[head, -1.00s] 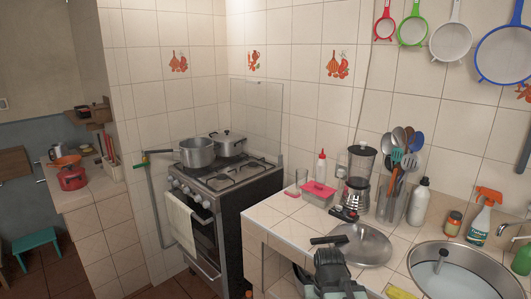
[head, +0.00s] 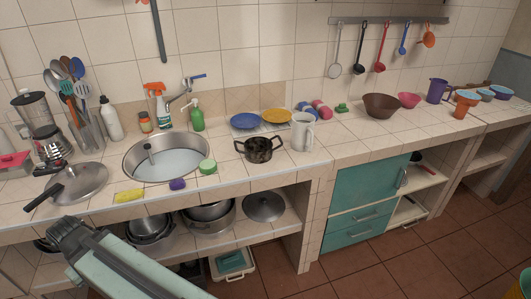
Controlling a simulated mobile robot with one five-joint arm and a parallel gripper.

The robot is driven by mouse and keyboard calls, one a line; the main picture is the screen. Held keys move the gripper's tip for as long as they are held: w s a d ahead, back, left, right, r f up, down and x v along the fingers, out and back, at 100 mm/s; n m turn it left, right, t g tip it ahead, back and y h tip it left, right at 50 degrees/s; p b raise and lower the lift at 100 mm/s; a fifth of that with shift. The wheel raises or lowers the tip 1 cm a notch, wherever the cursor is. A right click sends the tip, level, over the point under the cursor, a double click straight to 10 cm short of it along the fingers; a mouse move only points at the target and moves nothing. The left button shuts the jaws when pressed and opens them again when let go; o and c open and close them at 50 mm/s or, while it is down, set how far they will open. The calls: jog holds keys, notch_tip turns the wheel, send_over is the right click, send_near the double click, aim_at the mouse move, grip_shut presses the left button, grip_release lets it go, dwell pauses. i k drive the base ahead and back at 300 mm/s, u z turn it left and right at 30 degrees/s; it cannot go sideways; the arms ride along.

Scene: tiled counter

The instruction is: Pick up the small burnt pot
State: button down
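The small burnt pot (head: 259,150) stands upright on the tiled counter, dark and blackened with a stained rim and side handles. It is right of the sink, beside a white jug. My arm shows at the lower left, in front of the counter and well short of the pot. The part at its upper end is dark, and I cannot make out the fingertips or whether they hold anything.
The white jug (head: 302,131) stands close to the pot's right. Blue and yellow plates (head: 275,116) lie behind it, and a green-and-white round item (head: 208,166) is to its left. The sink (head: 165,157) is further left. The counter in front of the pot is clear.

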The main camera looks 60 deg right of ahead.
aim_at(258, 149)
jog(key=z, duration=3.2)
jog(key=k, duration=0.95)
jog(key=u, duration=1)
jog(key=i, duration=1)
jog(key=k, duration=0.5)
jog(key=u, duration=0.2)
